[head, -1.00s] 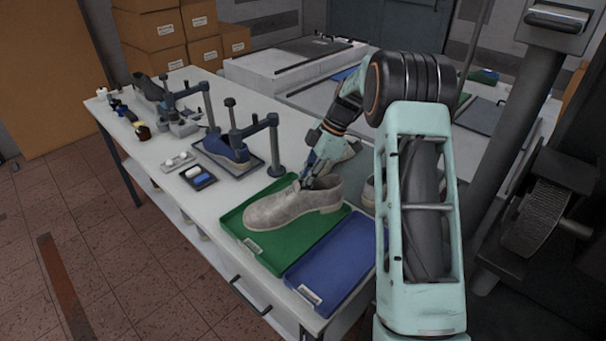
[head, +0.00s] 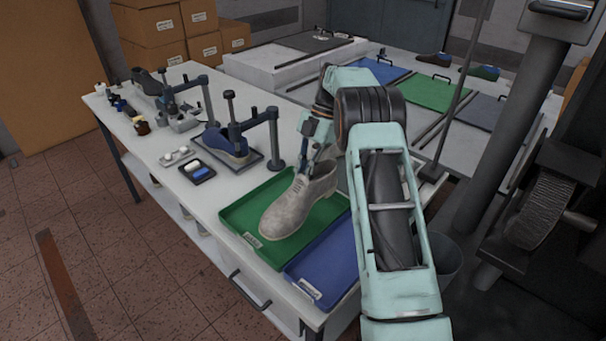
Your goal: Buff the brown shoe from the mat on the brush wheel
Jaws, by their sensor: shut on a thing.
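My gripper (head: 309,172) is shut on the collar of a greyish-beige lace-up shoe (head: 291,207). The shoe hangs toe down and tilted over the green mat (head: 238,212); it looks lifted, but I cannot tell whether its toe clears the mat. Its colour is more grey-beige than clear brown. The brush wheel (head: 537,208), dark and bristled, is on the machine at the right, well apart from the shoe. My arm hides part of the table behind the gripper.
An empty blue tray (head: 325,258) lies beside the green mat. A blue shoe (head: 225,146) sits under a clamp stand (head: 274,140) to the left. A dark post (head: 500,130) stands between the table and the wheel. A grey bin (head: 446,258) is on the floor.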

